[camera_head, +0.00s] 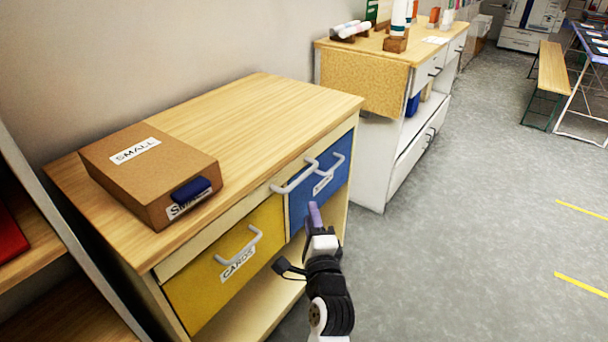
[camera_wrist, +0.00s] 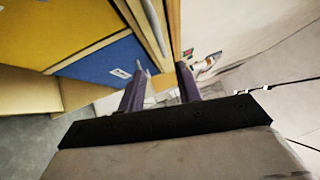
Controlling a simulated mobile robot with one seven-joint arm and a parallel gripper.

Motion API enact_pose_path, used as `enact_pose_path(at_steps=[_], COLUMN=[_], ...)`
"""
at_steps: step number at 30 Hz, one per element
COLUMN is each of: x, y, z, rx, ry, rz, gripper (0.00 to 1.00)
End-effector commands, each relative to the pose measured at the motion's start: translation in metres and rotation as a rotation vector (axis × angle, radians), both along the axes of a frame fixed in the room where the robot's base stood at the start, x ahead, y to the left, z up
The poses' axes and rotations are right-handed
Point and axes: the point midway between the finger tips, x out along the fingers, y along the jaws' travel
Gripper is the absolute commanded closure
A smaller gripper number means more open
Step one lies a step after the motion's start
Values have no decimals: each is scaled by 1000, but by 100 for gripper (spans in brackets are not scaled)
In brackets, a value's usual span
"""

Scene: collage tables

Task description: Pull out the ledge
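The ledge (camera_head: 220,231) is a pale strip under the wooden top of the cabinet, above the drawer fronts. It looks pushed in, flush with the cabinet front. A grey bar handle (camera_head: 293,178) sits on it near the middle. My gripper (camera_head: 315,214) is in front of the blue drawer (camera_head: 330,178), below and to the right of that handle. In the wrist view my gripper (camera_wrist: 158,88) has its two purple fingers apart with nothing held between them. A grey handle bar (camera_wrist: 155,28) shows beyond the fingertips there, apart from them.
A yellow drawer (camera_head: 225,272) marked CARDS is left of the blue one, each with its own grey handle. A cardboard box (camera_head: 150,170) marked SMALL rests on the wooden top. A white cabinet (camera_head: 368,150) stands behind right. The grey floor (camera_head: 480,200) at right is open.

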Motion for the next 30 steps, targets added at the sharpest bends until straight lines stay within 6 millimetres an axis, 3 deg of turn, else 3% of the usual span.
enact_pose_path(at_steps=[18,24,30], x=[110,125,127], y=[18,20,21], z=[18,19,19], rx=[-4,-4,-5], ry=[-5,-5,-5], rz=[2,2,2], gripper=[66,66,66])
